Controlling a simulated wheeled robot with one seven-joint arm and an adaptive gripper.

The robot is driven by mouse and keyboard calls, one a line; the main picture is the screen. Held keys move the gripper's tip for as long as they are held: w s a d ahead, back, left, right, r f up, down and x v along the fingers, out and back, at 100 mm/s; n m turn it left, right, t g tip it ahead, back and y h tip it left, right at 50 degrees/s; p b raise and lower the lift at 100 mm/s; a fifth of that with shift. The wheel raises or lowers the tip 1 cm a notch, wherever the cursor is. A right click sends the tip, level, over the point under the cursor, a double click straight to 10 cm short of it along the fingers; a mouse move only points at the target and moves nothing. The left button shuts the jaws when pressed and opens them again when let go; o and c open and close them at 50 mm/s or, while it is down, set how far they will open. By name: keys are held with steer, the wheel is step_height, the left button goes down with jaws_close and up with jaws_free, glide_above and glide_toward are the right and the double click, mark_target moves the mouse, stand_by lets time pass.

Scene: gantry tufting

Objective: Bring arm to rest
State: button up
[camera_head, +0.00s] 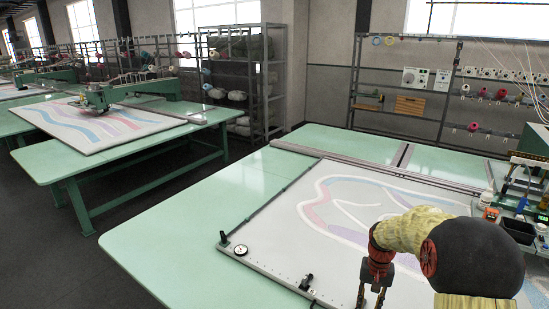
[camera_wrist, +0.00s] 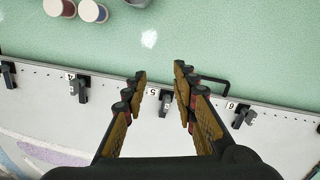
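My gripper (camera_wrist: 160,100) hangs over the near edge of the white tufting frame (camera_wrist: 270,135) in the wrist view. Its two fingers are apart with nothing between the tips. In the head view my gripper (camera_head: 373,300) points down over the patterned cloth (camera_head: 345,210) at the lower right, and my arm hides part of that cloth. A numbered clamp marked 5 (camera_wrist: 165,103) shows between the fingers, lower down. Clamps marked 4 (camera_wrist: 82,90) and 6 (camera_wrist: 243,115) sit to either side.
A black hex key (camera_wrist: 215,82) lies by the frame edge. Two spools or cups (camera_wrist: 92,12) stand on the green table (camera_wrist: 240,40). A dial gauge (camera_head: 240,250) sits at the frame's left corner. A black bin (camera_head: 517,230) and small tools crowd the right.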

steer(key=s+a+r+n+t+b, duration=0.1)
steer(key=s+a+r+t+b, duration=0.1)
steer(key=s+r, duration=0.3)
steer(key=s+a+r+n+t+b, duration=0.1)
steer(key=s+a+r, duration=0.4)
steer(key=s, duration=0.9)
steer(key=s+a+r+n+t+b, duration=0.2)
steer(key=s+a+r+t+b, duration=0.1)
steer(key=s+r, duration=0.4)
steer(key=shift+s+a+t, duration=0.3)
steer(key=shift+s+a, duration=0.2)
steer(key=shift+s, duration=0.7)
steer(key=shift+r, duration=0.1)
